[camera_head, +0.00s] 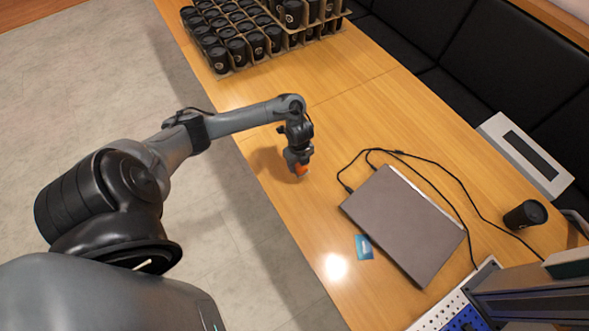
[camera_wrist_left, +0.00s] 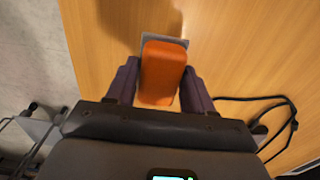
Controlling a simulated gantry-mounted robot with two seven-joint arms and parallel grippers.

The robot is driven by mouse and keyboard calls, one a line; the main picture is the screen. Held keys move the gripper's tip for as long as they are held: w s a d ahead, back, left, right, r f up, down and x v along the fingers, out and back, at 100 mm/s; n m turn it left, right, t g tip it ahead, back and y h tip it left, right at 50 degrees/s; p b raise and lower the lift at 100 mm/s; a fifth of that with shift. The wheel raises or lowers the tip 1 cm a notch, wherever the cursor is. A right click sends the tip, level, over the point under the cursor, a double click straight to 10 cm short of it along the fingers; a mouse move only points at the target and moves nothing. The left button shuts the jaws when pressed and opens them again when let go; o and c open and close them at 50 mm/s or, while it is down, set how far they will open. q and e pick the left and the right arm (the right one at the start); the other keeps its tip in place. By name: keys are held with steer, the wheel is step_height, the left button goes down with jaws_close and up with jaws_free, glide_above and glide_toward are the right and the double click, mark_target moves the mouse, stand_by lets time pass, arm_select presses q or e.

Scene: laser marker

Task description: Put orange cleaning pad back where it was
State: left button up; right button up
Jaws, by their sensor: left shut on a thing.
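The orange cleaning pad (camera_wrist_left: 163,72) is between the two fingers of my left gripper (camera_wrist_left: 160,88) in the left wrist view. My left gripper is shut on it. A thin grey plate edge (camera_wrist_left: 176,42) shows beside the pad's far end. In the head view my left gripper (camera_head: 298,170) points down over the wooden table, left of the laptop, and a bit of the orange pad (camera_head: 301,170) shows at its tip. I cannot tell whether the pad touches the table. My right gripper is not in view.
A closed laptop (camera_head: 405,222) with black cables lies on the wooden table (camera_head: 285,218), with a blue card (camera_head: 363,247) beside it. A black cup (camera_head: 525,214) and a white box (camera_head: 525,154) are at the right. Trays of black cups (camera_head: 237,50) stand at the back. Table around the gripper is clear.

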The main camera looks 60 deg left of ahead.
arm_select(q)
steer(key=shift+s+a+f, duration=0.4)
steer(key=shift+s+a, duration=0.05)
steer(key=shift+a, duration=0.15)
steer(key=shift+f, duration=0.15)
steer(key=shift+f+b, duration=0.6)
steer(key=shift+f, duration=1.3)
steer(key=shift+f, duration=0.1)
steer(key=o, duration=1)
